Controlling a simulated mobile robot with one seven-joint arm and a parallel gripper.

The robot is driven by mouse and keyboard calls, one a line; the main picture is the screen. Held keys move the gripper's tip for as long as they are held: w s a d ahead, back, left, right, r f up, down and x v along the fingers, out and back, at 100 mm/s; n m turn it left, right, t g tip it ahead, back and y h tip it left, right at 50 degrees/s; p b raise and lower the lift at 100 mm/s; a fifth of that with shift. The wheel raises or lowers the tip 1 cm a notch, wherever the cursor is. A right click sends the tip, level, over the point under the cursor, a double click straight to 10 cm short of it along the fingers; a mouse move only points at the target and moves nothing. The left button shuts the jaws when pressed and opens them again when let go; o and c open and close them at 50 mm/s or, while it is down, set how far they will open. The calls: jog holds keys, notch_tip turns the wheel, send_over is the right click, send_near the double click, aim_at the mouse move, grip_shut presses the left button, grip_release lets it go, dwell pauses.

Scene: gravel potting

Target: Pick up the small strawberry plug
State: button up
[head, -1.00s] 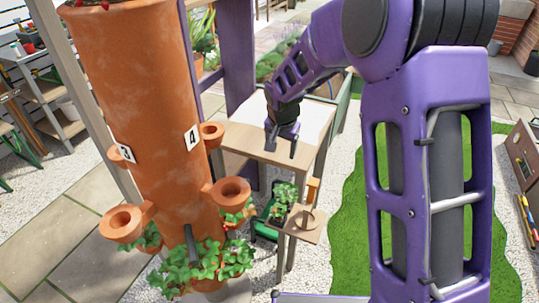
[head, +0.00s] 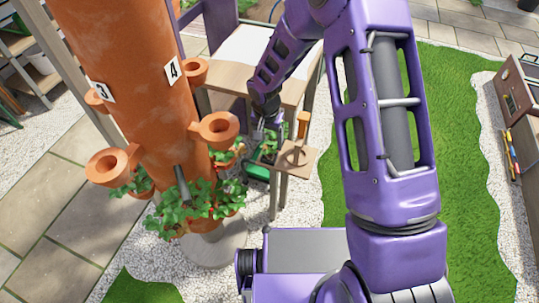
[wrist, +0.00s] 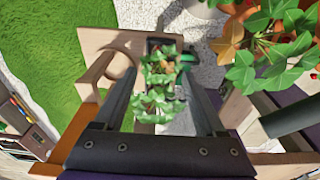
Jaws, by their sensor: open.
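Leafy strawberry plugs (head: 268,147) stand in a green carrier (head: 257,173) low beside the wooden table. In the wrist view, a leafy plug (wrist: 165,72) and another clump of leaves (wrist: 153,104) show between my fingers, below them. I cannot tell which is the small plug. My gripper (head: 266,122) points down just above the carrier, open and empty; its two fingers also show in the wrist view (wrist: 163,88). The lower parts of the plugs are mostly hidden by leaves.
A small wooden shelf (head: 310,157) with a ring and upright handle is close beside the carrier. The terracotta tower (head: 130,75) with cup pockets (head: 217,128) and leafy plants (head: 200,200) stands left. The wooden table (head: 293,90) is behind. Grass (head: 460,190) lies right.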

aim_at(269, 148)
notch_tip(269, 148, down, 5)
jog(key=shift+w+d+f+b, duration=0.1)
jog(key=shift+w+b, duration=0.05)
jog(key=shift+b, duration=0.25)
jog(key=c, duration=0.8)
